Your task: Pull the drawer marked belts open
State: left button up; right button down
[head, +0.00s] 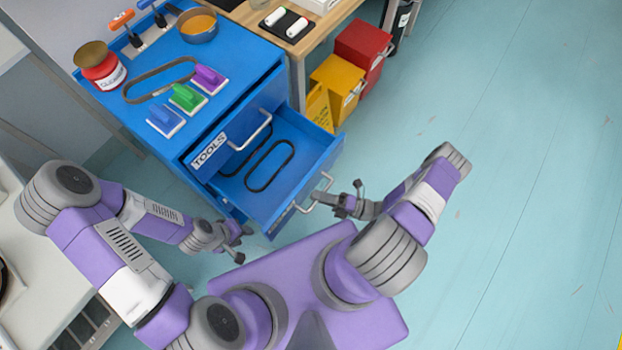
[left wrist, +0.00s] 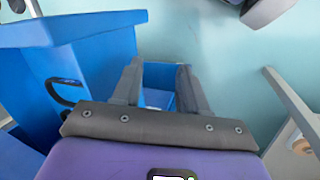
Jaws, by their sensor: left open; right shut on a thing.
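The blue cabinet (head: 232,95) has an upper drawer front marked TOOLS (head: 209,151), which is shut. Below it a drawer (head: 312,165) stands pulled out, with a black belt loop (head: 270,165) lying inside. Its front label is too oblique to read. My right gripper (head: 322,199) is shut on that drawer's silver handle (head: 328,181). My left gripper (head: 246,243) is open and empty, low beside the open drawer's front left corner. In the left wrist view its two fingers (left wrist: 158,80) are spread, with blue surfaces beyond them.
On the cabinet top are a red jar (head: 103,70), a belt loop (head: 150,85), several coloured-handled blocks (head: 187,97) and a pan (head: 198,27). Yellow (head: 338,82) and red (head: 362,50) bins stand behind the drawer. Floor (head: 510,150) at right is clear.

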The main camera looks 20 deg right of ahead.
jog(key=shift+s+d, duration=0.35)
jog(key=shift+s, duration=0.35)
jog(key=shift+s+d, duration=0.35)
jog(key=shift+s, duration=0.3)
jog(key=c, duration=1.1)
grip_release()
jog(key=v, duration=0.7)
jog(key=shift+s+d+f+b, duration=0.1)
jog(key=shift+s+d+b, duration=0.05)
jog(key=shift+d+b, duration=0.15)
jog(key=shift+a, duration=0.1)
